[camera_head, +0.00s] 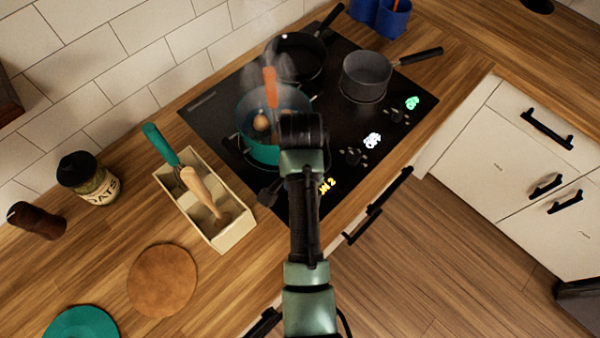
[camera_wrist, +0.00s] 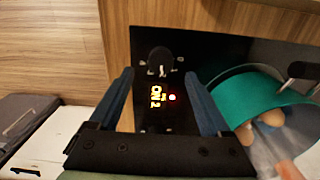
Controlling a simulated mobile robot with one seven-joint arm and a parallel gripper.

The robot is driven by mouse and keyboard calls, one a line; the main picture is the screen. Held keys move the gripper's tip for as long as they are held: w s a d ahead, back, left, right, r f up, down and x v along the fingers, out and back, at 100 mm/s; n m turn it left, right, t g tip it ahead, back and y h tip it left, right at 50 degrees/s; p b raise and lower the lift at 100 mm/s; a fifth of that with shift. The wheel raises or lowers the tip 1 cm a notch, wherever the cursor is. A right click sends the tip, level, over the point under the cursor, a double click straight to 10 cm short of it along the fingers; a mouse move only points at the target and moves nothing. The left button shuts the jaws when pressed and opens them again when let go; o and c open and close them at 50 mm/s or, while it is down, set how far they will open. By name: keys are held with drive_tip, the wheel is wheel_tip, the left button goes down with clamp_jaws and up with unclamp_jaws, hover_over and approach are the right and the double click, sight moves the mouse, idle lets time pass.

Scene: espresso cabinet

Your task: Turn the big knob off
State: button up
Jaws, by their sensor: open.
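The big knob (camera_wrist: 158,60) is a dark round knob near the corner of the black cooktop in the wrist view. A yellow "ON 2" (camera_wrist: 154,94) and a red light glow beside it. My gripper (camera_wrist: 157,73) is open and empty, with one finger on each side of the knob in the picture. I cannot tell how far the fingertips are above the knob. In the head view my arm covers this knob, while part of the yellow label (camera_head: 327,185) shows beside the arm.
A teal pot (camera_head: 263,153) with brown round food stands close to the arm, under steam. A black pan (camera_head: 300,58) and grey saucepan (camera_head: 366,76) stand farther back. Two other knobs (camera_head: 353,157) are along the front edge. A utensil box (camera_head: 232,232) stands left.

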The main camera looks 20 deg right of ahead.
wheel_tip(320, 180, down, 6)
drive_tip(key=shift+f, duration=0.1)
idle(0.4)
clamp_jaws()
